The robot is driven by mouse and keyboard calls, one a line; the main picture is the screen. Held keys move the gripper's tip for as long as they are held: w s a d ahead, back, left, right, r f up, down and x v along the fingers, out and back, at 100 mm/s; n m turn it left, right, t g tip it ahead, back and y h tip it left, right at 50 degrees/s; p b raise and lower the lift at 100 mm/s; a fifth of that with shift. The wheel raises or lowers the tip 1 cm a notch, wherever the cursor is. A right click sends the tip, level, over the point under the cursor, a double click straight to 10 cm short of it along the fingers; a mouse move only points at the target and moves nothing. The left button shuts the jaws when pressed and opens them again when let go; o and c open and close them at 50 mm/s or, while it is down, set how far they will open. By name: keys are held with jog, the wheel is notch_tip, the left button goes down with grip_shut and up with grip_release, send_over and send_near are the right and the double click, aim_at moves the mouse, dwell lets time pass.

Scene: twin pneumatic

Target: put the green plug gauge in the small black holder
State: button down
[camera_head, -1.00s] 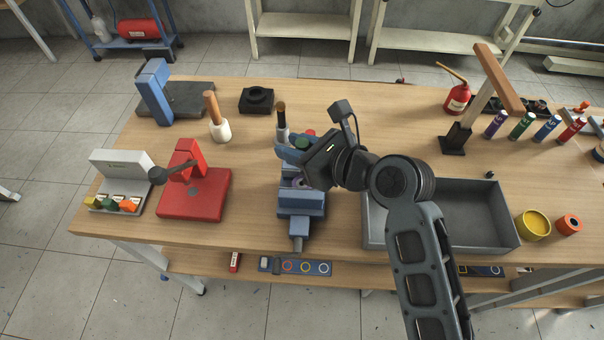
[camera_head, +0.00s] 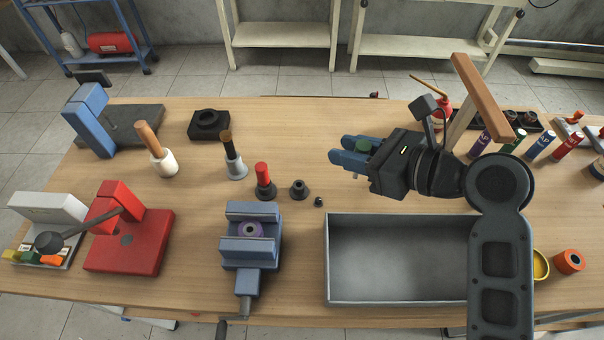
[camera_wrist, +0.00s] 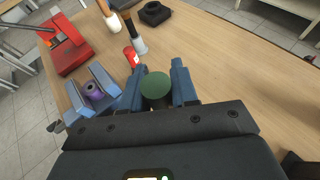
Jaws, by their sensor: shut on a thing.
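The green plug gauge (camera_head: 363,146) is held between the blue fingers of my gripper (camera_head: 349,151), above the table behind the grey tray. Its green round end also shows in the wrist view (camera_wrist: 156,87), between both fingers; its lower part is hidden. A small black holder (camera_head: 299,190) with an opening on top stands on the table, left of and below my gripper in the head view. It looks empty. A red-topped plug gauge (camera_head: 263,175) stands upright in a similar black holder (camera_head: 265,193) just left of it.
A blue vise (camera_head: 239,270) with a purple ring (camera_head: 250,230) stands in front of the holders. A tiny black part (camera_head: 319,202) lies near the open grey tray (camera_head: 400,303). A wooden-armed stand (camera_head: 486,95) rises to the right. A black-handled tool (camera_head: 233,158) stands further left.

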jog(key=w+a+f, duration=0.1)
jog(key=a+f, duration=0.1)
jog(key=a, duration=0.1)
jog(key=w+a+f, duration=0.1)
jog(key=a+f, duration=0.1)
jog(key=a, duration=0.1)
jog(key=w+a+f, duration=0.1)
jog(key=a+f, duration=0.1)
jog(key=a, duration=0.1)
jog(key=shift+w+a+f, duration=0.2)
jog(key=shift+w+a, duration=0.2)
jog(key=shift+f, duration=1.95)
jog(key=c, duration=1.1)
grip_release()
jog(key=shift+f, duration=0.1)
jog(key=shift+c, duration=0.2)
jog(key=v, duration=1.2)
